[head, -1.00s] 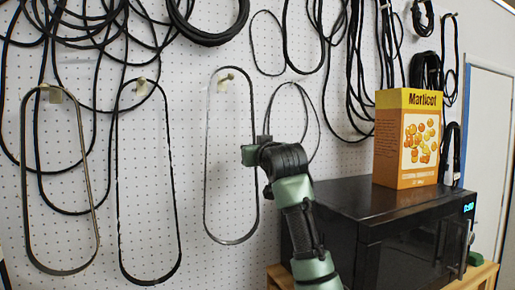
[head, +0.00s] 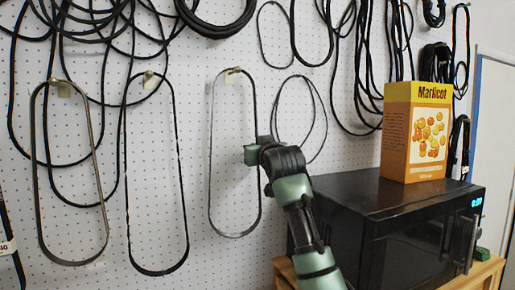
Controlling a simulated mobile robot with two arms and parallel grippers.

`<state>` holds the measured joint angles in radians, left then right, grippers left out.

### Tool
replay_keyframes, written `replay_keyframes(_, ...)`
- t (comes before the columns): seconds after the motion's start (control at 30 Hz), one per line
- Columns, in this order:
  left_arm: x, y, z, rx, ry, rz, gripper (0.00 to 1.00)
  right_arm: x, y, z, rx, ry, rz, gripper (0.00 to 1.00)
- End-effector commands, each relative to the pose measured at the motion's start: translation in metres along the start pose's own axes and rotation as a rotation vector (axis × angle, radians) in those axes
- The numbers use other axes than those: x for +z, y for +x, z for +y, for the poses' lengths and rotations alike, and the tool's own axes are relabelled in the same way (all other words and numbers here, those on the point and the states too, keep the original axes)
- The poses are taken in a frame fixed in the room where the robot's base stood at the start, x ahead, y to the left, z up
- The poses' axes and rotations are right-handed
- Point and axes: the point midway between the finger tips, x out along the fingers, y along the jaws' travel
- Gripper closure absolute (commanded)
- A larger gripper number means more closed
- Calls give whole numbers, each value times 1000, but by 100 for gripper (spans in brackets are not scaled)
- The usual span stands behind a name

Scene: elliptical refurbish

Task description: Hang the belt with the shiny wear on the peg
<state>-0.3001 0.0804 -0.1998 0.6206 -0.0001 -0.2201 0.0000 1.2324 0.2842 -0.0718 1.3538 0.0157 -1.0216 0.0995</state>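Three long oval belts hang in front of the white pegboard in the head view. The right one (head: 211,150) is dark with a pale, shiny stretch along its left side and bottom, and its top loop is at a peg (head: 232,71). The middle belt (head: 181,180) is black with small light flecks, and the left belt (head: 101,180) is grey-brown; each hangs at its own peg. My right gripper (head: 252,153) is at the right belt's right side, overlapping it. Its fingers are too hidden to show whether they are closed on it. My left gripper is out of view.
Black cables and thin loops (head: 300,85) hang along the top and right of the pegboard (head: 190,40). A black microwave (head: 400,215) on a wooden stand (head: 460,280) carries an orange-yellow Marlicot box (head: 415,135), right of my arm.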

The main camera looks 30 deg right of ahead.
Motion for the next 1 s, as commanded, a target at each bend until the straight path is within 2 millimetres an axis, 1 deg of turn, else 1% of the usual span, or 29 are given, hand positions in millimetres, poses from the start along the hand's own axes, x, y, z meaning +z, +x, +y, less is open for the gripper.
replay_keyframes(0.47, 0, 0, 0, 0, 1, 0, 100, 2, 0, 0, 0, -1, -3, 100)
replay_keyframes(0.5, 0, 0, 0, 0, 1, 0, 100, 2, 0, 0, 0, -1, -3, 85)
replay_keyframes(0.53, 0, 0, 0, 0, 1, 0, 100, 2, 0, 0, 0, -1, -3, 76)
replay_keyframes(0.57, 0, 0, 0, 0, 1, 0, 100, 2, 0, 0, 0, -1, -3, 70)
replay_keyframes(0.87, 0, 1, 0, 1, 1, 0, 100, 2, 0, 0, 0, -2, -3, 70)
replay_keyframes(0.93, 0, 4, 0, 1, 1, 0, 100, 2, -3, 0, 0, -1, -2, 70)
replay_keyframes(1.0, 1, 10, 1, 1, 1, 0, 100, 4, -10, 0, 0, -1, 0, 70)
